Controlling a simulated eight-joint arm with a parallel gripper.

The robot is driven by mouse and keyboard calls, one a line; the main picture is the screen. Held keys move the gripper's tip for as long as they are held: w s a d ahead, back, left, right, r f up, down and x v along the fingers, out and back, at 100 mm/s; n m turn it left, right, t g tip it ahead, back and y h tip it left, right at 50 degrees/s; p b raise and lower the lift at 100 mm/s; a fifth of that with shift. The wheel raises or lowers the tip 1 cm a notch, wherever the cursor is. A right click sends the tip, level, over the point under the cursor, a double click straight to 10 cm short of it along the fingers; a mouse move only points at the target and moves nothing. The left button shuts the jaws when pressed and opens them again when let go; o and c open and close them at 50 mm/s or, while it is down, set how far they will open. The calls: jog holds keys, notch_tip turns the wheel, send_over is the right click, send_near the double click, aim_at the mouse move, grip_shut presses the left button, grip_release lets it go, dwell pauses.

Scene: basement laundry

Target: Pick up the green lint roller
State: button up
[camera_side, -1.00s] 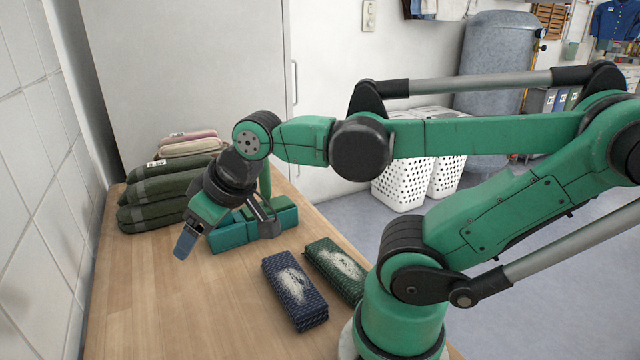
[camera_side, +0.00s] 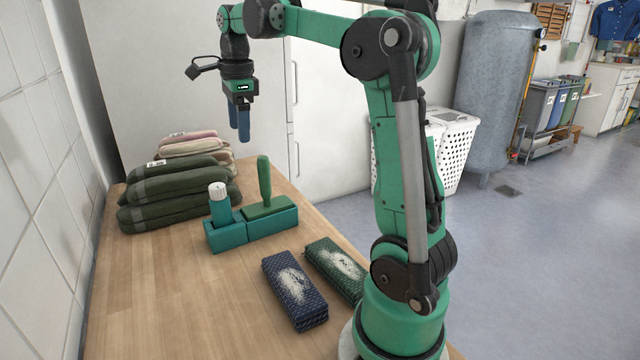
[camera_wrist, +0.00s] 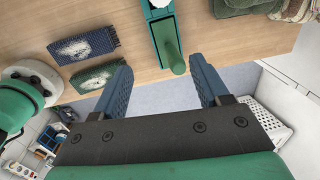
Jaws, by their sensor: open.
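A green upright handle (camera_side: 265,181), which looks like the lint roller, stands with its base in the right part of a teal holder (camera_side: 228,238) on the wooden table. In the left part stands a teal piece with a white top (camera_side: 220,207). My gripper (camera_side: 239,122) is raised well above the table and holder, fingers pointing down, empty. In the wrist view my gripper (camera_wrist: 160,63) has its two blue fingers spread apart. There the green handle (camera_wrist: 174,52) appears between the fingertips, nearer the right finger, but lies far below them.
A navy cloth block (camera_side: 294,290) and a green one (camera_side: 337,268), both with white lint, lie in front of the holder. Dark green folded bundles (camera_side: 170,190) are stacked behind left. A tiled wall borders the left. The table's front left is clear.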

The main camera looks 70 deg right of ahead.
aim_at(263, 156)
jog(key=d+m, duration=0.2)
jog(key=s+d+f+m, duration=0.1)
jog(key=d+m, duration=0.1)
jog(key=d+f+m+g, duration=0.1)
jog(key=d+m, duration=0.1)
jog(key=shift+s+f+m+y, duration=0.15)
jog(key=shift+m+y, duration=0.15)
jog(key=shift+y, duration=0.1)
jog(key=f, duration=0.4)
jog(key=shift+a, duration=0.2)
jog(key=shift+f, duration=3.15)
grip_shut()
